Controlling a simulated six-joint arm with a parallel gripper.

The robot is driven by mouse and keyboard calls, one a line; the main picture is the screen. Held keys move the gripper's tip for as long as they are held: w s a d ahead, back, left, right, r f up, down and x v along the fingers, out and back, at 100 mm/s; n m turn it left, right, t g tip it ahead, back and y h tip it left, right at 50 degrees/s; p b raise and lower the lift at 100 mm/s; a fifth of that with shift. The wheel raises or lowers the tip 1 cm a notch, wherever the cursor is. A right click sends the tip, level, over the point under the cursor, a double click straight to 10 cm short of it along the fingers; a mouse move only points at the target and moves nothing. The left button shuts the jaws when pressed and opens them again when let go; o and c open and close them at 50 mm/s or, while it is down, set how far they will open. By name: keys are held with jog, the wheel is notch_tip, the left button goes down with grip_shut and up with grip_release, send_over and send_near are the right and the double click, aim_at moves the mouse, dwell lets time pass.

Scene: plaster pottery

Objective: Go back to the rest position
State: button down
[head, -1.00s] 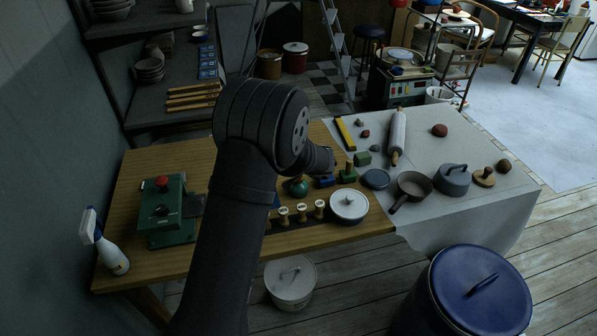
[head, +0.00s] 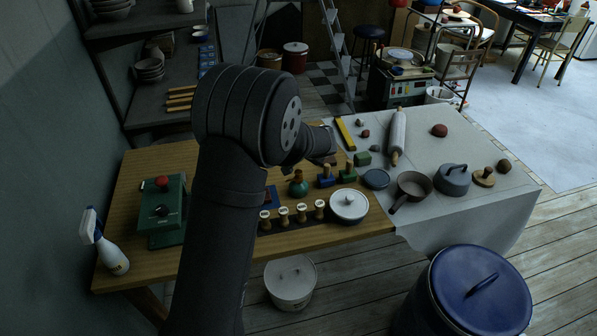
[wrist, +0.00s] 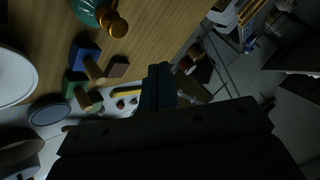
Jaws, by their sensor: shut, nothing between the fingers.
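My gripper shows in the wrist view (wrist: 158,85) as dark fingers held close together, shut and empty, above the wooden table (head: 130,245). In the head view my dark arm rises over the table, and its wrist end points right and back, above the table's rear edge; the fingertips cannot be made out there. The blue block also shows in the wrist view (wrist: 82,57).
A green press (head: 165,215) and spray bottle (head: 108,245) are at left. The right cloth holds a rolling pin (head: 397,135), pan (head: 413,185) and grey pot (head: 453,180).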

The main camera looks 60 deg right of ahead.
aim_at(300, 174)
jog(key=shift+f, duration=0.1)
jog(key=shift+f, duration=3.15)
